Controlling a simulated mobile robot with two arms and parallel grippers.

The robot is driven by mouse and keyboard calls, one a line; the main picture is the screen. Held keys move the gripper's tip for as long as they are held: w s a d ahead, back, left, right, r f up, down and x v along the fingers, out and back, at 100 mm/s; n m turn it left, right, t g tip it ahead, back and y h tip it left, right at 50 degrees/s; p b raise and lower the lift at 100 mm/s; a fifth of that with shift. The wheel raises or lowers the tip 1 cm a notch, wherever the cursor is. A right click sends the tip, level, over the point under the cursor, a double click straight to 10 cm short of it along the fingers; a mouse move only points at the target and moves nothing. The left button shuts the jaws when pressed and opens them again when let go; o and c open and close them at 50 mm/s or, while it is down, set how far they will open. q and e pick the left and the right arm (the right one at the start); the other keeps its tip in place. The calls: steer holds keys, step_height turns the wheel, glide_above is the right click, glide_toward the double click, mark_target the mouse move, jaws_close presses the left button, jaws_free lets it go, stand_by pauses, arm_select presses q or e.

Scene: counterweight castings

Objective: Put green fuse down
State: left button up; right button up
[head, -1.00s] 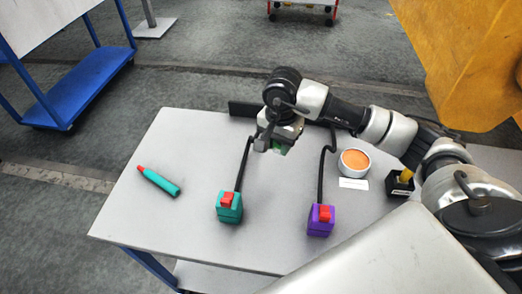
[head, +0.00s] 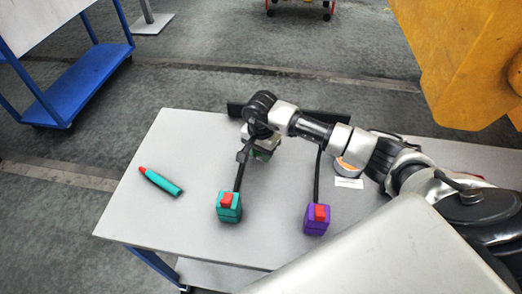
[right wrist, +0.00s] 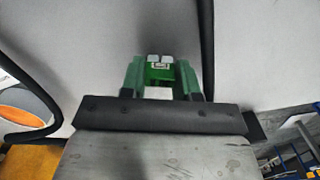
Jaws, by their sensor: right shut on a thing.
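My right gripper (head: 260,151) is over the back middle of the grey table (head: 190,235). It is shut on the green fuse (right wrist: 160,70), which shows between the fingertips in the right wrist view. In the head view only a small patch of green shows at the gripper. Whether the fuse touches the tabletop is unclear. My left gripper is not in view.
A teal box (head: 229,208) and a purple box (head: 316,220), each with a red top piece and black cable, stand nearer the front. A teal, red-tipped marker (head: 162,182) lies left. An orange-topped round tin (head: 345,167) is partly hidden by my arm. The left tabletop is mostly clear.

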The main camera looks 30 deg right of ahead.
steer(key=shift+f, duration=0.2)
steer(key=o, duration=1)
steer(key=shift+c, duration=0.2)
steer(key=shift+r, duration=0.1)
steer(key=shift+r, duration=0.3)
step_height(320, 180, up, 12)
steer(key=b, duration=0.3)
steer(key=shift+f, duration=0.15)
